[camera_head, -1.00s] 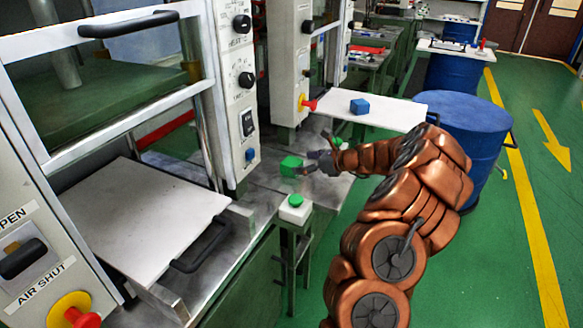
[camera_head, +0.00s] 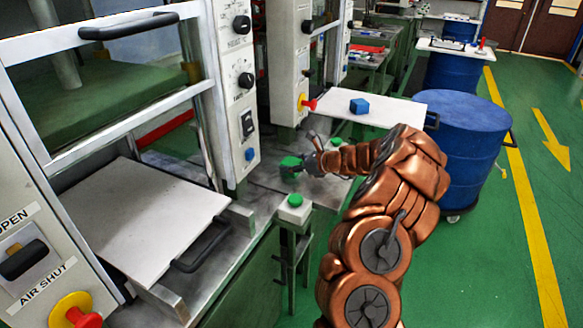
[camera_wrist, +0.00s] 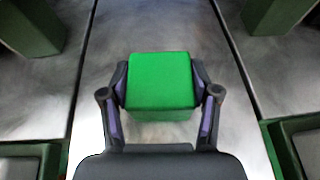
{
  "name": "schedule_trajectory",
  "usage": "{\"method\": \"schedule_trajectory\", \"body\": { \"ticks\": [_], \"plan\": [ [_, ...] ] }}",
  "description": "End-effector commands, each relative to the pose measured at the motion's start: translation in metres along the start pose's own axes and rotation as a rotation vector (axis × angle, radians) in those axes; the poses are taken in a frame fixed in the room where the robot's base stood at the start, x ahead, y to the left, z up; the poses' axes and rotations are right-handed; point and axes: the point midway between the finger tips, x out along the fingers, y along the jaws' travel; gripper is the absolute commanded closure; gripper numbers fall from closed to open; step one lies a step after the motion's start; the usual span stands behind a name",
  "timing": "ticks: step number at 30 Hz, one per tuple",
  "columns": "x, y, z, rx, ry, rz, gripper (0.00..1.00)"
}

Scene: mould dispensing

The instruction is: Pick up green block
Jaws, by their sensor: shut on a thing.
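The green block (camera_wrist: 160,82) sits between my two fingers in the wrist view, with a finger against each side. In the head view the green block (camera_head: 290,164) is on or just above the grey metal bench, partly covered by my gripper. My gripper (camera_head: 304,166) reaches it from the right and is shut on it; the gripper also shows in the wrist view (camera_wrist: 162,95). I cannot tell whether the block touches the bench.
A green button (camera_head: 295,200) on a post stands just in front of the block. A white plate (camera_head: 372,108) with a blue block (camera_head: 359,105) is behind my arm, next to a blue drum (camera_head: 468,135). A press with a pale plate (camera_head: 140,215) stands at left. The green floor at right is open.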

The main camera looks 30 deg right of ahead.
Motion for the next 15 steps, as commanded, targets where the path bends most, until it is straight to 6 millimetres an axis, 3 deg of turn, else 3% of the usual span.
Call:
{"method": "schedule_trajectory", "body": {
  "ticks": [2, 15],
  "plan": [
    [-0.0001, 0.0000, -0.0001, 0.000, 0.000, 0.000, 0.55],
    [0.0000, 0.0001, -0.0001, 0.000, 0.000, 0.000, 1.00]
  ]
}}
